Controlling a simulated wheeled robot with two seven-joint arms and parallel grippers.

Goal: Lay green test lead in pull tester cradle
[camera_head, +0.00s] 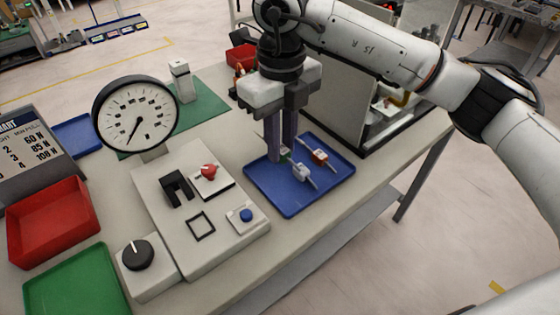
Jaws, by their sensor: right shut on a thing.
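My right gripper (282,152) reaches down from above into the blue tray (290,207). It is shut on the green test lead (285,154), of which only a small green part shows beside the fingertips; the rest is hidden. Close by in the tray lie a white lead (301,172) and an orange-red lead (319,157). The pull tester (160,230) stands to the left on the bench. Its black U-shaped cradle (176,188) is empty. My left gripper is not in view.
The round dial gauge (136,114) rises behind the tester. A red knob (209,171), a blue button (246,215) and a black dial (137,254) are on it. A red bin (52,222) and a green tray (75,285) stand at left. A grey panel (340,95) stands behind the blue tray.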

